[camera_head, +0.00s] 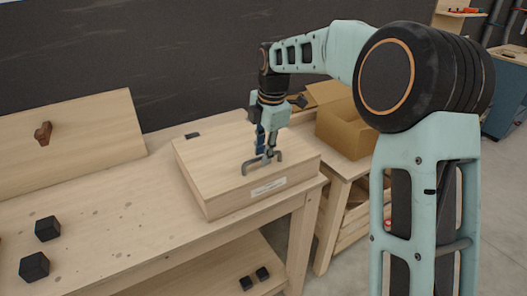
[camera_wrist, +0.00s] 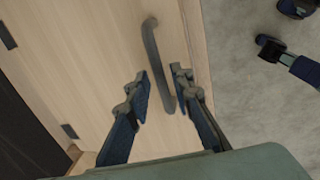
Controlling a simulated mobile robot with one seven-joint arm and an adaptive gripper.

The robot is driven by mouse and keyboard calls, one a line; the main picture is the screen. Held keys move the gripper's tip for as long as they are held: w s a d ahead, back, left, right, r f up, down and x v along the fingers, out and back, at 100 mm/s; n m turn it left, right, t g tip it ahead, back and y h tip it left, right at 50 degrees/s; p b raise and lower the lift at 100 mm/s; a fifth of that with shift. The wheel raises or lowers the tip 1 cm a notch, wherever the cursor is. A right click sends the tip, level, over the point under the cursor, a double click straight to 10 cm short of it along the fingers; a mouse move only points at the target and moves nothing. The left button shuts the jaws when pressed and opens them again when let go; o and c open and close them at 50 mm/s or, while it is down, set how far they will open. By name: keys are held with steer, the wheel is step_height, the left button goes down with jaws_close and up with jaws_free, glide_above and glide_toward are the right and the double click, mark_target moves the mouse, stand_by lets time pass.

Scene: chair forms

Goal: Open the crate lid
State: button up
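A flat pale wooden crate (camera_head: 225,202) stands on the workbench in the head view, with its lid (camera_head: 210,155) lying flat and shut. A grey bar handle (camera_head: 248,168) is on the lid near the front edge. It also shows in the wrist view (camera_wrist: 152,45), running between my fingers. My gripper (camera_head: 266,157) points down over the handle. In the wrist view my gripper (camera_wrist: 161,80) is open, with one fingertip on each side of the handle's lower part. Gaps show on both sides; I see no contact. Dark hinge-like plates (camera_wrist: 69,131) show on the lid's far side.
The workbench (camera_head: 130,225) holds black cubes (camera_head: 48,228) at the left and a slanted board (camera_head: 85,130) with a brown knob behind. An open cardboard box (camera_head: 345,130) stands right of the crate. A dark wall (camera_head: 140,50) is behind.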

jaws_close()
steer(key=shift+r, duration=0.1)
